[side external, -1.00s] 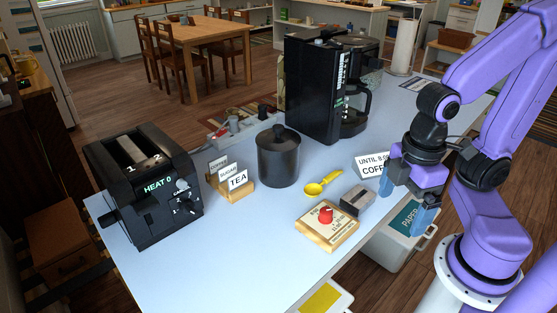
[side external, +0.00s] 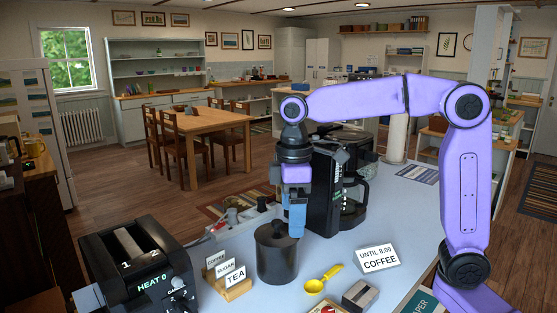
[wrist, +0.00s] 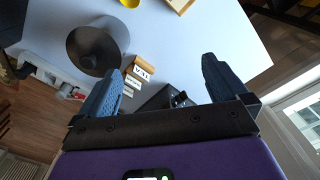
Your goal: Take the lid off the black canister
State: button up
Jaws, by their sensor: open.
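The black canister (side external: 277,260) stands upright on the pale counter, with its dark lid (side external: 278,232) on top. In the side view my gripper (side external: 297,222) points down, at about the lid's height and just right of the lid's knob in the picture. In the wrist view the lid (wrist: 93,48) lies left of and beyond the two blue fingertips. My gripper (wrist: 158,80) is open there, with nothing between its fingers. Whether a finger touches the lid cannot be told.
A black coffee maker (side external: 322,190) stands close behind my gripper. The toaster (side external: 135,262) is at the left, and the label holder (side external: 230,284) is beside the canister. A yellow scoop (side external: 318,284), a grey block (side external: 358,295) and a coffee sign (side external: 379,257) lie to the right.

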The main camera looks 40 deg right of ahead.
jog(key=w+d+r, duration=0.3)
jog(key=w, duration=0.5)
jog(key=m, duration=0.1)
send_near(279, 222)
notch_tip(279, 222, down, 10)
jog(key=shift+w+f, duration=0.2)
dwell(0.4)
jog(key=c, duration=1.5)
jog(key=shift+s+f, duration=0.1)
jog(key=shift+f, duration=0.05)
grip_shut()
